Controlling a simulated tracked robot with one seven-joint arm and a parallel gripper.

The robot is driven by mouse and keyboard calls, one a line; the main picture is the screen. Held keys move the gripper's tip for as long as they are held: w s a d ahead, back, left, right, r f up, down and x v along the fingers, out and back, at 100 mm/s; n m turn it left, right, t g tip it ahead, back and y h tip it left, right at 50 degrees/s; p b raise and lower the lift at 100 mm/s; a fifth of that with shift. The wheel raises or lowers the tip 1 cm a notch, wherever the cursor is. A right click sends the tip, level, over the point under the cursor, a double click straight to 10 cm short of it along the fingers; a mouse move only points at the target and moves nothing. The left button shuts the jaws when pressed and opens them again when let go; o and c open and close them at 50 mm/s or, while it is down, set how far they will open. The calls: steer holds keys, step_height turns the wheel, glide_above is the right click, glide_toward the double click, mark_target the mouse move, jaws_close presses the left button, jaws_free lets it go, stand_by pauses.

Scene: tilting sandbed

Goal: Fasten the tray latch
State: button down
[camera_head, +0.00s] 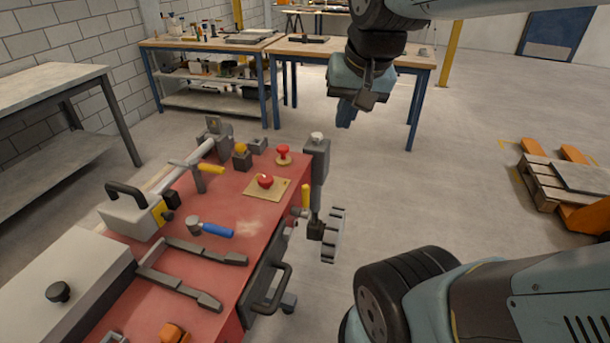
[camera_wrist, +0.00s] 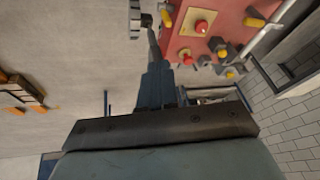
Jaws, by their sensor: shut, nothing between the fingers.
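My gripper (camera_head: 345,120) hangs in the air beyond the far right corner of the red bench top, pointing down, its fingers together and empty. In the wrist view the closed fingers (camera_wrist: 158,75) show with the bench above them. The red bench top (camera_head: 165,295) carries a hammer-like tool with a blue handle (camera_head: 216,229), two grey bars (camera_head: 205,250) and yellow-handled fittings (camera_head: 210,169). A yellow grip (camera_head: 305,195) sits on the right side by a grey post (camera_head: 317,165). I cannot tell which fitting is the tray latch; none touches my gripper.
A red button (camera_head: 265,181) on a tan plate and a second red knob (camera_head: 283,151) stand up from the bench. A toothed handwheel (camera_head: 333,235) and black handle (camera_head: 271,290) stick out on its right. Workbenches (camera_head: 350,53) stand behind; a pallet (camera_head: 550,184) lies right. Floor between is clear.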

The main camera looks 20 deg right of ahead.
steer(key=w+d+f+m+g, duration=0.1)
steer(key=w+f+m+g, duration=0.2)
steer(key=w+m, duration=0.4)
steer(key=m+g+y, duration=0.3)
steer(key=m+g, duration=0.2)
steer(key=m, duration=1.2)
glide_above(305, 202)
steer(key=w+d, duration=0.9)
step_height(305, 202, down, 16)
steer(key=shift+s+a, duration=0.15)
steer(key=shift+s, duration=0.1)
steer(key=s+a+f, duration=0.5)
steer(key=f, duration=0.4)
steer(key=shift+a, duration=0.4)
steer(key=shift+s+f, duration=0.1)
